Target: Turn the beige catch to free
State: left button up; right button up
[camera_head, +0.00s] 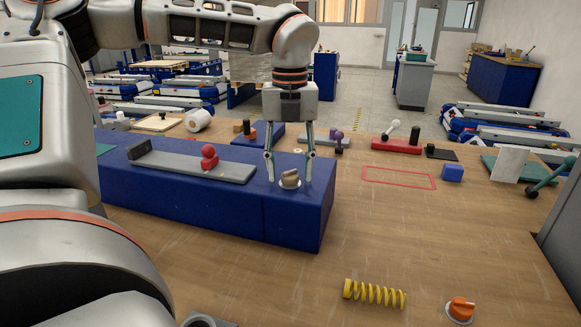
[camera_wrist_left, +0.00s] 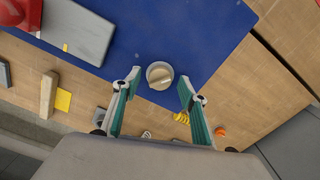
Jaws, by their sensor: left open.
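The beige catch (camera_head: 290,178) is a small knob on a pale round base. It sits on top of the long blue block (camera_head: 280,228), near its right end. It also shows in the left wrist view (camera_wrist_left: 160,78), with a light mark on its top. My left gripper (camera_head: 289,181) points down over the catch with its fingers open, one on each side. In the left wrist view the open fingers (camera_wrist_left: 158,88) stand apart from the catch, with gaps on both sides. My right gripper is not in view.
A grey slide bar (camera_head: 225,171) with a red knob (camera_head: 209,156) lies on the blue block, left of the catch. A yellow spring (camera_head: 375,293) and an orange knob (camera_head: 461,309) lie in front on the wooden table. A red outline (camera_head: 398,178) marks bare table at right.

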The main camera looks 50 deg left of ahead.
pick_arm(q)
jog(key=c, duration=1.1)
jog(key=m+b, duration=0.1)
jog(key=m, duration=0.3)
jog(key=shift+m, duration=0.4)
jog(key=m, duration=0.5)
jog(key=shift+r+b, duration=0.1)
jog(key=shift+b, duration=0.2)
jog(key=shift+m, duration=0.4)
jog(key=o, duration=1.1)
